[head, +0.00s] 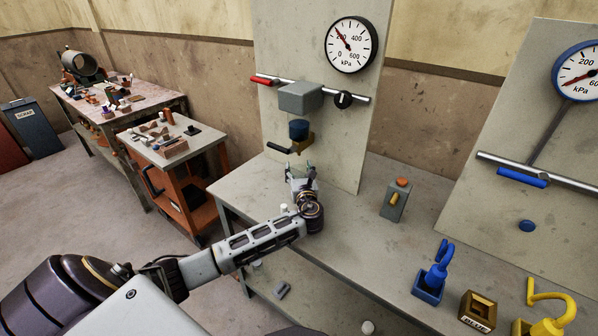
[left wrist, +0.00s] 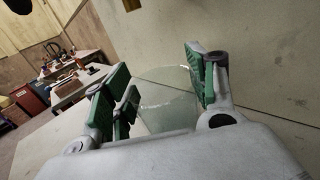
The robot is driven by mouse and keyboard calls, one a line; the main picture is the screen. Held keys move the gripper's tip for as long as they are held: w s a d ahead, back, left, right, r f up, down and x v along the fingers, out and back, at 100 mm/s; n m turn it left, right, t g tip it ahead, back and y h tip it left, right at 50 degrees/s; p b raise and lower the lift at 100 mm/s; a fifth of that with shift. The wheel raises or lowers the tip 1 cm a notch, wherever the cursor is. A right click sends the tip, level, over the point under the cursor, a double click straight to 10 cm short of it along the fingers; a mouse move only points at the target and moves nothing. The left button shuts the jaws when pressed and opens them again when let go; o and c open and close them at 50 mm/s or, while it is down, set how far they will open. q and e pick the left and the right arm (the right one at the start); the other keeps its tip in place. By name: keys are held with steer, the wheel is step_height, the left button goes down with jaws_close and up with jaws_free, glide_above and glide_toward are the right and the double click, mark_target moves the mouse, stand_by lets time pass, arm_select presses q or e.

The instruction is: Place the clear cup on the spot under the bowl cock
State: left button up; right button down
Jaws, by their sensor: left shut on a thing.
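The clear cup (left wrist: 168,98) is between the green-padded fingers of my left gripper (left wrist: 160,88) in the left wrist view. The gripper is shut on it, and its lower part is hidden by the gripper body. In the head view my left gripper (head: 302,174) is over the table at the foot of the grey panel, and the cup is barely visible there. The bowl cock, with a dark blue bowl (head: 299,130), brass body (head: 303,144) and black lever (head: 278,148), is on the panel just above the gripper. The spot under it is hidden. My right gripper is not in view.
A grey box with an orange button (head: 402,183) stands right of my left gripper. Blue (head: 432,275) and yellow (head: 550,308) hooked items and a brass box (head: 478,311) are at the right front. A gauge (head: 351,45) and red-handled pipe (head: 265,79) are above.

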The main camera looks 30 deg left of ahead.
arm_select(q)
steer(key=shift+f, duration=0.1)
steer(key=o, duration=1.1)
steer(key=shift+s, duration=0.1)
steer(key=shift+v, duration=3.7)
